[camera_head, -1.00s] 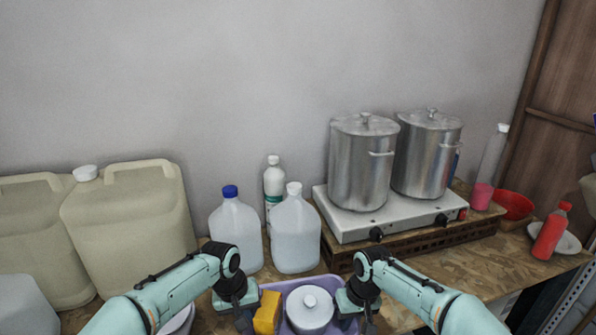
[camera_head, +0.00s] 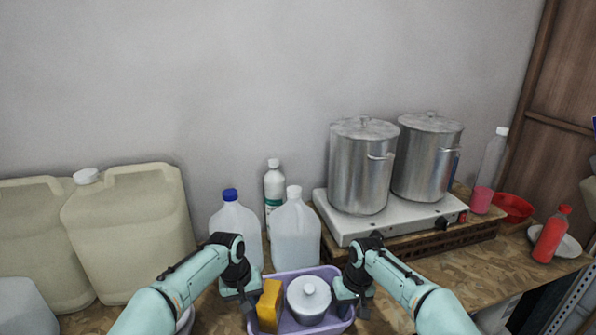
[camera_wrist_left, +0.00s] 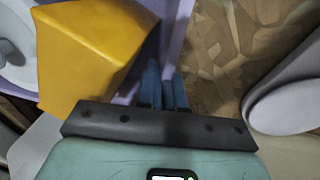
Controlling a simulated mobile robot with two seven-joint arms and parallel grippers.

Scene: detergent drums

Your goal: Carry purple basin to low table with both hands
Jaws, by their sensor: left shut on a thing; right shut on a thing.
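The purple basin (camera_head: 297,329) is at the bottom centre of the head view. It holds a yellow block-like item (camera_head: 269,305) on its left and a white lidded pot (camera_head: 309,300) on its right. My left gripper (camera_head: 248,305) is shut on the basin's left rim. In the left wrist view, its fingers (camera_wrist_left: 163,88) pinch the purple wall (camera_wrist_left: 178,35) beside the yellow item. My right gripper (camera_head: 352,300) is shut on the basin's right rim; its fingertips are partly hidden. I cannot tell how far the basin is above the wooden surface. No low table is identifiable.
Two translucent jugs (camera_head: 296,232) and a white bottle (camera_head: 274,190) stand just behind the basin. A stove (camera_head: 350,228) with two steel pots (camera_head: 361,165) is at back right. Big beige canisters (camera_head: 130,230) stand left. Wooden worktop (camera_head: 400,315) is bare right of my right gripper.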

